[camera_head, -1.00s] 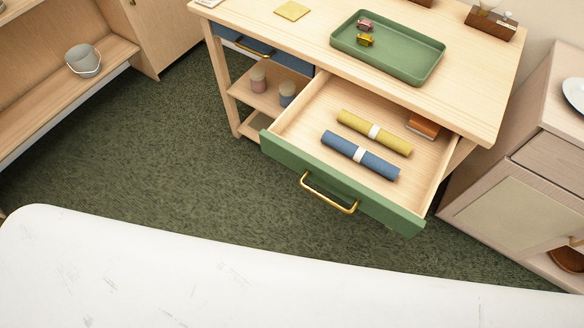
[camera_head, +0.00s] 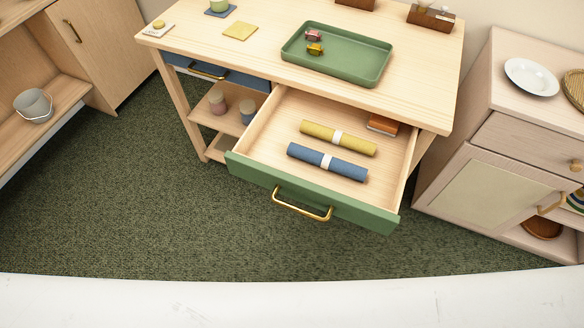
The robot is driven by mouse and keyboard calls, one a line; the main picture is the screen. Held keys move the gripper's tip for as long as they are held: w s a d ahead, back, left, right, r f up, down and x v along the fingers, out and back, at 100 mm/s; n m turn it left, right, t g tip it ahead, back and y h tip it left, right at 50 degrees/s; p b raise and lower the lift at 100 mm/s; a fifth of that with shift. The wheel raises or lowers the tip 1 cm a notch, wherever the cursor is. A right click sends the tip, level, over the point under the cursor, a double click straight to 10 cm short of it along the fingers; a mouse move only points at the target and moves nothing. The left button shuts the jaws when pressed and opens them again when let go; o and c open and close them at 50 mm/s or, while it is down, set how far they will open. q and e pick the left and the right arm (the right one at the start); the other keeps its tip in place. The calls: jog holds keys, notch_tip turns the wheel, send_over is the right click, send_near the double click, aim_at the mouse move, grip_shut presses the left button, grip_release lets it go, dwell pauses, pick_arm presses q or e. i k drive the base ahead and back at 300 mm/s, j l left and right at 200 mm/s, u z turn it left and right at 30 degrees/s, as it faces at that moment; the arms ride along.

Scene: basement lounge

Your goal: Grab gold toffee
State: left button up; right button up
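A small gold toffee (camera_head: 315,49) lies in the green tray (camera_head: 341,73) on the wooden table, near the tray's left end. A pinkish-red toffee (camera_head: 313,36) lies just behind it, close by. Neither of my grippers is in view.
The table's green-fronted drawer (camera_head: 311,192) stands open toward me, holding a yellow roll (camera_head: 355,143), a blue roll (camera_head: 346,168) and an orange-brown item (camera_head: 382,124). A cabinet (camera_head: 490,150) stands at the right and a shelf with a bucket (camera_head: 33,104) at the left. Green carpet (camera_head: 130,220) lies clear in front.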

aim_at(315, 49)
jog(key=i+j+z, duration=0.1)
jog(key=j, duration=0.25)
jog(key=i+j+z, duration=0.1)
jog(key=i+j, duration=0.15)
jog(key=j, duration=0.15)
jog(key=i+j+z, duration=0.1)
jog(key=j, duration=0.3)
jog(key=i+j+z, duration=0.1)
jog(key=i+j, duration=0.15)
jog(key=j, duration=0.15)
jog(key=i+j+z, duration=0.1)
jog(key=j, duration=0.3)
jog(key=i+j+z, duration=0.1)
jog(key=j, duration=0.3)
jog(key=i+j+z, duration=0.1)
jog(key=j, duration=0.35)
jog(key=i, duration=0.05)
